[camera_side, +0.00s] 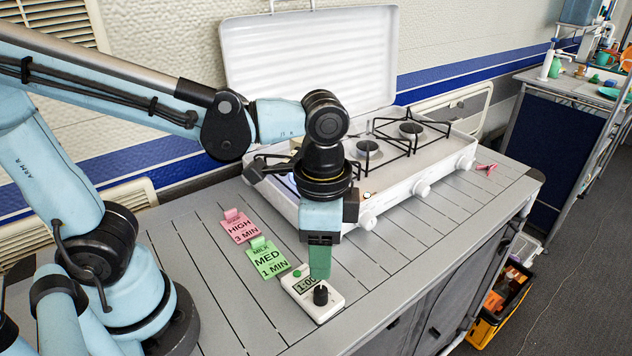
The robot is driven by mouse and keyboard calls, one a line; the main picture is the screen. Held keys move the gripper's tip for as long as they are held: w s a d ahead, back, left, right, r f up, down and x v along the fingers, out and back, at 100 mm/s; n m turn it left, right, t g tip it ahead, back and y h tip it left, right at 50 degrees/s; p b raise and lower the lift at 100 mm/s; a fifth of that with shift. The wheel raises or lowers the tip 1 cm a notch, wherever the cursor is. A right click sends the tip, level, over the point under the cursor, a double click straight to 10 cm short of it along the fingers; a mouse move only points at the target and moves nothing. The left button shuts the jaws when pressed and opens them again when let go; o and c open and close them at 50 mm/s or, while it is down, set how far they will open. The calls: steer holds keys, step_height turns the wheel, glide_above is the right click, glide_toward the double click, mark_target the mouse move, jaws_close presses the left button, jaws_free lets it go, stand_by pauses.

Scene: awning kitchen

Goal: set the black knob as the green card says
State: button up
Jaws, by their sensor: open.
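The green card (268,261) lies on the slatted counter and reads "MED" and "1 MIN", with a small word above that looks like "MILK". Right of it is a small white timer (327,312) with a green button and a display whose visible part reads "1:0". The black knob (320,295) stands up on the timer's near part. My gripper (320,277) points down with green fingers just above and behind the knob, partly covering the display. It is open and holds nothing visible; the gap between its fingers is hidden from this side.
A pink card (240,227) reading "HIGH" and "3 MIN" lies behind the green card. A white stove (400,165) with white knobs and a raised lid stands behind my gripper. A small pink item (486,167) lies at the far right. The counter's front right is clear.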

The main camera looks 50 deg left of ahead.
steer(key=shift+r, duration=1.9)
steer(key=w+a+f+n+t, duration=0.1)
steer(key=w+a+n+t, duration=0.2)
steer(key=a+n+t, duration=0.4)
steer(key=a+n, duration=0.1)
steer(key=a, duration=0.4)
steer(key=shift+w+f, duration=0.4)
steer(key=shift+c, duration=0.4)
